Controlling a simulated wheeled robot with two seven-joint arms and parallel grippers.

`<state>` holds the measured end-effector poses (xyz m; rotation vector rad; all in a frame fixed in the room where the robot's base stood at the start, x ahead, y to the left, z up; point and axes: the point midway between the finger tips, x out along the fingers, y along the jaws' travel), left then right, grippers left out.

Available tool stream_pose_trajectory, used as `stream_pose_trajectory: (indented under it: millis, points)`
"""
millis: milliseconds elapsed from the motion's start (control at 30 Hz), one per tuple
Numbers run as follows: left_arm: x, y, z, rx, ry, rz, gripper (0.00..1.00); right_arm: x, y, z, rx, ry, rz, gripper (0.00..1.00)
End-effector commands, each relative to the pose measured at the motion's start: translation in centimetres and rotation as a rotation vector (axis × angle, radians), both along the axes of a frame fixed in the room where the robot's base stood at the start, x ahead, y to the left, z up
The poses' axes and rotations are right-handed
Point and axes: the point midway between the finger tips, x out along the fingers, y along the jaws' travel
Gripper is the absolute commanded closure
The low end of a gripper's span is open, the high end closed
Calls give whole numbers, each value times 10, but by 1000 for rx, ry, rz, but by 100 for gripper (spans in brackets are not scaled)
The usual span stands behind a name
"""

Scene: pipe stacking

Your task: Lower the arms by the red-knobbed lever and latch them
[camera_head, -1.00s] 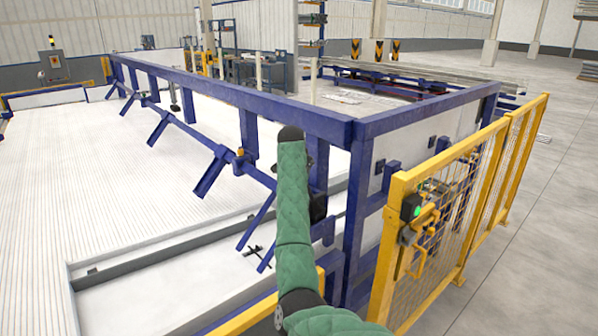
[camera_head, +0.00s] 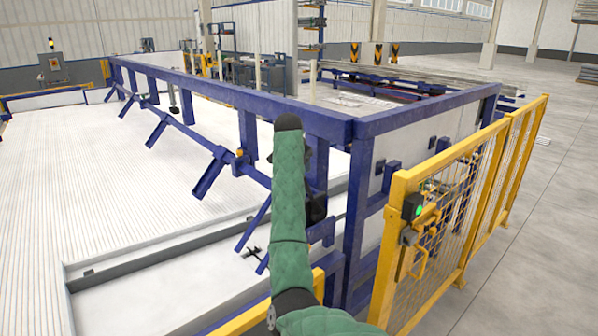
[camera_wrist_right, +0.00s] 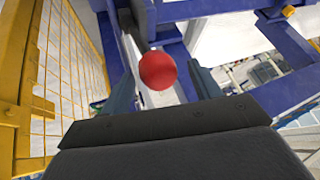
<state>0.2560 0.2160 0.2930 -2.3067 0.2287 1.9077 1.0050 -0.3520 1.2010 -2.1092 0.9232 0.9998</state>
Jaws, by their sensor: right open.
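The lever's red knob (camera_wrist_right: 157,70) sits on a dark rod in the right wrist view, between the two fingers of my right gripper (camera_wrist_right: 162,84). The fingers are apart, one on each side of the knob, and do not appear closed on it. In the head view my green-sleeved right arm covers the lever and most of the gripper. Several blue arms (camera_head: 209,174) hang slanted from a long blue bar (camera_head: 219,149) along the frame. The latch cannot be made out. My left gripper is not in view.
A blue frame (camera_head: 420,112) surrounds the white ribbed bed (camera_head: 75,185). A yellow mesh gate (camera_head: 440,235) with a green-lit switch box (camera_head: 413,207) stands close on the right. A yellow rail (camera_head: 240,320) crosses low in front. Open grey floor (camera_head: 535,230) lies beyond the gate.

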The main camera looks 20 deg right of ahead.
Motion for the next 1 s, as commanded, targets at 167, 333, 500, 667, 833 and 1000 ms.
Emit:
stream_pose_trajectory:
  millis: [167,333,500,667,833,1000]
  points:
    - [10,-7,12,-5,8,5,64,-8,7,14,-1,-1,1,37]
    - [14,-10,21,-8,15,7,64,-13,10,24,0,-1,0,37]
    - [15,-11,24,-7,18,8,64,-14,11,27,0,0,1,37]
    - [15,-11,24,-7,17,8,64,-14,11,27,0,0,1,37]
    - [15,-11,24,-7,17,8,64,-14,11,26,0,0,1,71]
    - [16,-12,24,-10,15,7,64,-14,6,23,-17,-2,2,100]
